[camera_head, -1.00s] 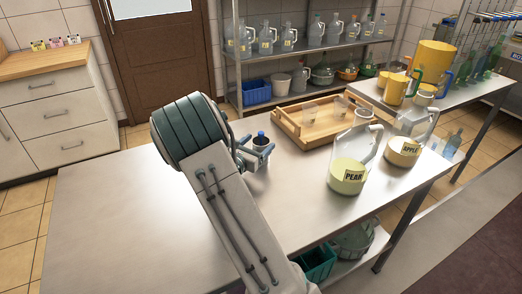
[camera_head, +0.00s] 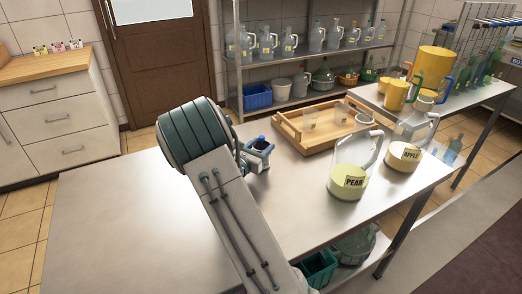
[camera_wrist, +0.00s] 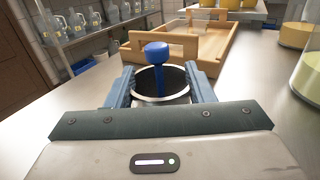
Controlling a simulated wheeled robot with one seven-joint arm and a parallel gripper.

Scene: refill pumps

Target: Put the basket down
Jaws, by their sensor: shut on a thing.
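My gripper (camera_wrist: 160,88) is shut on a small round metal basket (camera_wrist: 160,99), with one blue finger on each side of it. The basket is upright, with an open silver rim, a dark inside and a blue knob (camera_wrist: 157,54) standing up from it. In the head view the basket (camera_head: 258,162) is over the steel table (camera_head: 115,205), left of the wooden tray; my arm and fingers hide much of it. I cannot tell whether its bottom touches the table.
The wooden tray (camera_head: 292,138) with clear cups lies just beyond the basket. The pear jug (camera_head: 347,182) and apple jug (camera_head: 403,156) stand to the right. The table's left part is bare. A shelf (camera_head: 300,60) with several jugs stands behind.

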